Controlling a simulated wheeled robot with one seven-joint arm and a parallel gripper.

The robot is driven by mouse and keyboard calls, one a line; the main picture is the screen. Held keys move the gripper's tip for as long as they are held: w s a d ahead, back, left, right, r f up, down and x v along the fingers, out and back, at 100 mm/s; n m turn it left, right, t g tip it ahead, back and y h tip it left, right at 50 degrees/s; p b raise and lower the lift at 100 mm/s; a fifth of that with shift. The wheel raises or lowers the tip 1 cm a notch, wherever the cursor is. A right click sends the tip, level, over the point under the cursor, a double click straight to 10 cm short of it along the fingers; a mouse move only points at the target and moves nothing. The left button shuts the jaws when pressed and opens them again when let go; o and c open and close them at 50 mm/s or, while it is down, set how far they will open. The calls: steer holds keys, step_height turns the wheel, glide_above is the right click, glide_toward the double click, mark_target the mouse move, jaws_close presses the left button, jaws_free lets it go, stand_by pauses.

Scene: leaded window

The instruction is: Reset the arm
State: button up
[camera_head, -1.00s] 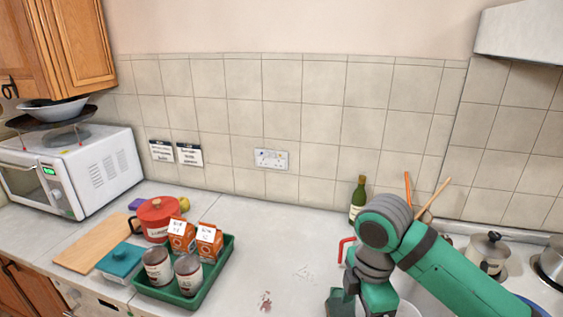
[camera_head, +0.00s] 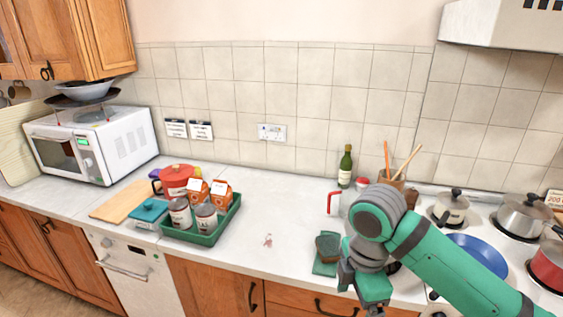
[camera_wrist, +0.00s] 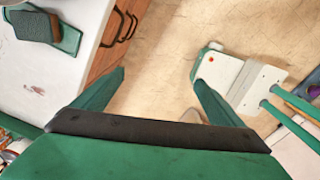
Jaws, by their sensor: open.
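My arm, green and grey, reaches in from the lower right in the head view, bent over the worktop's front edge. My gripper's fingers are not clear there. In the wrist view my gripper (camera_wrist: 160,82) has its two green fingers spread wide apart, with nothing between them. The fingers point down over the tan floor (camera_wrist: 155,40), beside the worktop's front and a dark drawer handle.
A dark sponge-like block on a green mat (camera_head: 324,268) lies left of my arm. A green tray (camera_head: 208,240) holds cans and cartons. A green bottle (camera_head: 345,167) and utensil pot stand behind my arm. Pans and a blue dish (camera_head: 480,250) are at right.

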steer(key=w+a+m+t+y, duration=0.3)
steer(key=w+a+t+y, duration=0.1)
steer(key=a, duration=0.6)
steer(key=w+a+m+t+y, duration=0.3)
steer(key=w+a+t+y, duration=0.1)
steer(key=a, duration=0.6)
steer(key=w+a+m+t+y, duration=0.4)
steer(key=a+t, duration=0.1)
steer(key=a, duration=0.5)
steer(key=s+d+f+m+t+h, duration=0.25)
steer(key=s+f+m+h, duration=0.3)
steer(key=s+f, duration=0.3)
steer(key=s+d+f+m+t+h, duration=0.1)
steer(key=s+d+f+m+h, duration=0.35)
steer(key=s+f+m, duration=0.45)
steer(key=s+d+f+n, duration=0.1)
steer(key=s+d, duration=0.1)
steer(key=s, duration=0.5)
steer(key=s+d+f+n+h, duration=0.1)
steer(key=s+d+n, duration=0.1)
steer(key=s, duration=0.6)
steer(key=s+d+f+n+g+h, duration=0.1)
steer(key=s+d+n, duration=0.1)
steer(key=s+d, duration=0.2)
steer(key=s, duration=0.3)
steer(key=shift+s+f, duration=0.3)
steer(key=shift+s, duration=0.05)
